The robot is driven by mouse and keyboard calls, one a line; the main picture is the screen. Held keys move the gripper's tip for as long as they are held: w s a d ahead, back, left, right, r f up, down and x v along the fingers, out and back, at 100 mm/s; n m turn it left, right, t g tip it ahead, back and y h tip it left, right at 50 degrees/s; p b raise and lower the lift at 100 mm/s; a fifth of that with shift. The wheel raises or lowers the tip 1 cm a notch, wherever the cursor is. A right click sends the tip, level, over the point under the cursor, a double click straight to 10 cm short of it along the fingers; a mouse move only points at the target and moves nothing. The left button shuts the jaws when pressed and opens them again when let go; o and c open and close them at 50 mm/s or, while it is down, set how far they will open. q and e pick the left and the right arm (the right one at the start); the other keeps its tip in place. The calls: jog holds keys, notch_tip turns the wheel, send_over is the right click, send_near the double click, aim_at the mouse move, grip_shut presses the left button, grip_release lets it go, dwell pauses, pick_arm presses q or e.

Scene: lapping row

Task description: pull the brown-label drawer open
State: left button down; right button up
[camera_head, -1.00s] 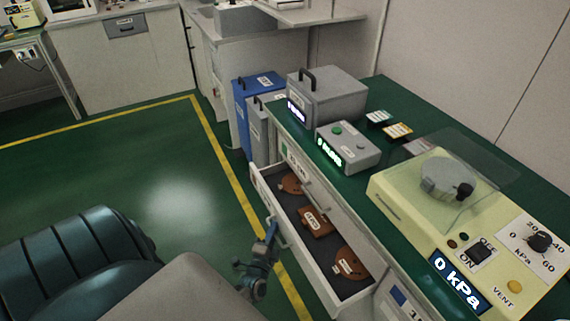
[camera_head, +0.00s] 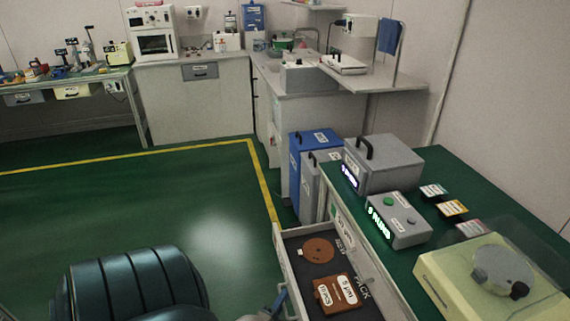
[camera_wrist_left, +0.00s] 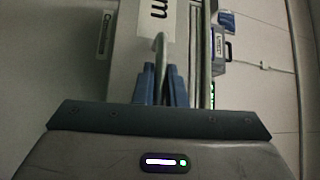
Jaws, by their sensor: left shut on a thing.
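The drawer (camera_head: 284,258) stands pulled out from the green-topped bench, its near end cut off by the frame's bottom edge. Inside lie a round brown plate (camera_head: 318,250) and a brown block (camera_head: 337,294) labelled "5 µm". The drawer's front label colour is hidden in the head view. My left gripper (camera_head: 272,308) is at the drawer's front, mostly cut off at the bottom. In the left wrist view, its blue fingers (camera_wrist_left: 160,86) are shut on the drawer handle (camera_wrist_left: 160,50), below a pale label with black letters. My right gripper is out of view.
On the bench (camera_head: 455,178) stand a grey box with a handle (camera_head: 384,163), a control box with a green button (camera_head: 398,219) and a cream machine (camera_head: 490,282). Blue (camera_head: 313,165) and grey bins stand beyond the drawer. The green floor (camera_head: 150,205) at left is clear.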

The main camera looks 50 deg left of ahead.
pick_arm(q)
jog(key=c, duration=1.8)
grip_release()
jog(key=shift+o, duration=0.2)
